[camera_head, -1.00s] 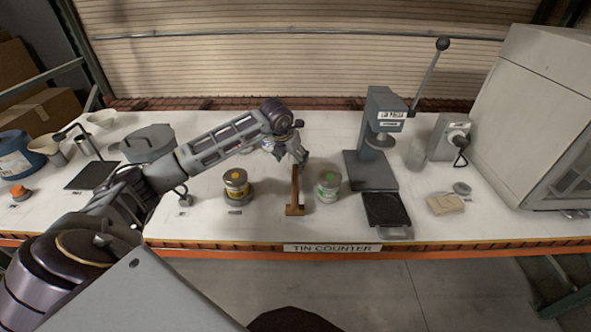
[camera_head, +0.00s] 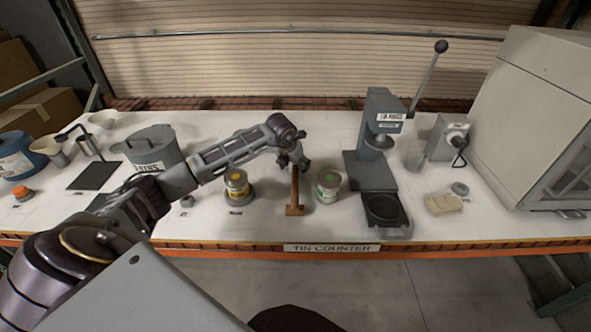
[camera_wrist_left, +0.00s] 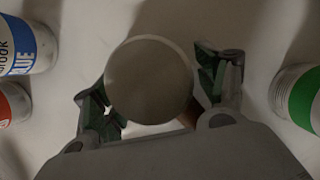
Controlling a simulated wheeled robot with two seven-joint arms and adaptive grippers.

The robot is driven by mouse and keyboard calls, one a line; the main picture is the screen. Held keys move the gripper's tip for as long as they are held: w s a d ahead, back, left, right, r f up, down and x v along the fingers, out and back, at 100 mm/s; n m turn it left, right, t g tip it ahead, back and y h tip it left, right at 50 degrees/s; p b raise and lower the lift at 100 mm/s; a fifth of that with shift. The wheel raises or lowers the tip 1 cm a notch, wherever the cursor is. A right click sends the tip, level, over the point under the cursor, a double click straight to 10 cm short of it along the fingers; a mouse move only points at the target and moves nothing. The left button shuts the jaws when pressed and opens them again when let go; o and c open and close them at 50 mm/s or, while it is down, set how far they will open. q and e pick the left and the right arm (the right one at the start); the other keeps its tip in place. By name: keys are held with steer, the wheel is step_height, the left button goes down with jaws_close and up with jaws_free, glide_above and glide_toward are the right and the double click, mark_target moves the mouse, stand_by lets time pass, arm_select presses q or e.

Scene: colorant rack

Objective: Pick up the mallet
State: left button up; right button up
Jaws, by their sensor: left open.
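A bit of brown shows beside that face. I cannot tell whether the fingers touch it. My right gripper is not in view.
A blue-labelled tin (camera_wrist_left: 28,45) shows in the wrist view. A lever press (camera_head: 378,140) stands to the right.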

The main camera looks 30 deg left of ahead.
arm_select(q)
steer(key=shift+f, duration=0.1)
stand_by(0.3)
steer(key=c, duration=1.2)
